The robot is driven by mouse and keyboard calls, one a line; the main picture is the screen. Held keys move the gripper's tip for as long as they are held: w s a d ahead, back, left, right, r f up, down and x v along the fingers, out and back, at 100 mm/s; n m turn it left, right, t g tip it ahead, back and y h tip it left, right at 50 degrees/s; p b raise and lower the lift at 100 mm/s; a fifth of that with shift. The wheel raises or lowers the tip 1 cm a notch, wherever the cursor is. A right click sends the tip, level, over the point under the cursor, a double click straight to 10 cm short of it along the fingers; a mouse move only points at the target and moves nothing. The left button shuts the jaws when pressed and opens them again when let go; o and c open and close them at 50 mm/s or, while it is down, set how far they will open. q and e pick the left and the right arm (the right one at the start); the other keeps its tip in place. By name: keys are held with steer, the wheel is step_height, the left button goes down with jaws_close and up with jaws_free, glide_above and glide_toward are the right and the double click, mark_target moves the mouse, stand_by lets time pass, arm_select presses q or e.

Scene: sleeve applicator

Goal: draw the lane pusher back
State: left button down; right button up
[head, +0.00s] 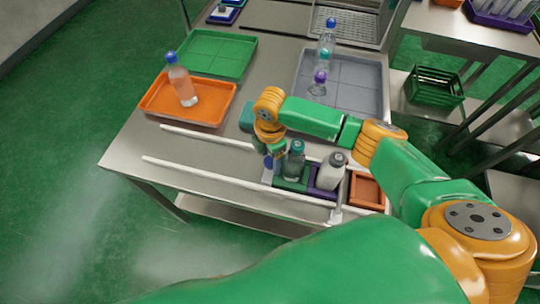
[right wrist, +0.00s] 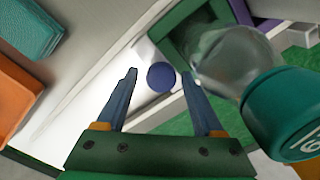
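The lane pusher shows as a pale plate with a blue round knob (head: 268,162), at the left end of the row of holders between two white rails. In the right wrist view the knob (right wrist: 161,77) appears between the fingertips of my right gripper (right wrist: 160,100), with the white plate beneath it. My right gripper (head: 275,152) is open and points down at the knob. I cannot tell whether the fingers touch it. A teal-capped bottle (head: 294,163) stands in a green holder (head: 290,185) right beside the pusher. My left gripper is not in view.
The front rail (head: 220,181) and back rail (head: 195,136) bound the lane; it is empty left of the pusher. An orange tray (head: 213,112) with a bottle (head: 182,82) lies behind the lane.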

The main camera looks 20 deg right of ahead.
steer(key=shift+s+r, duration=0.1)
steer(key=c, duration=0.4)
jaws_close()
stand_by(0.7)
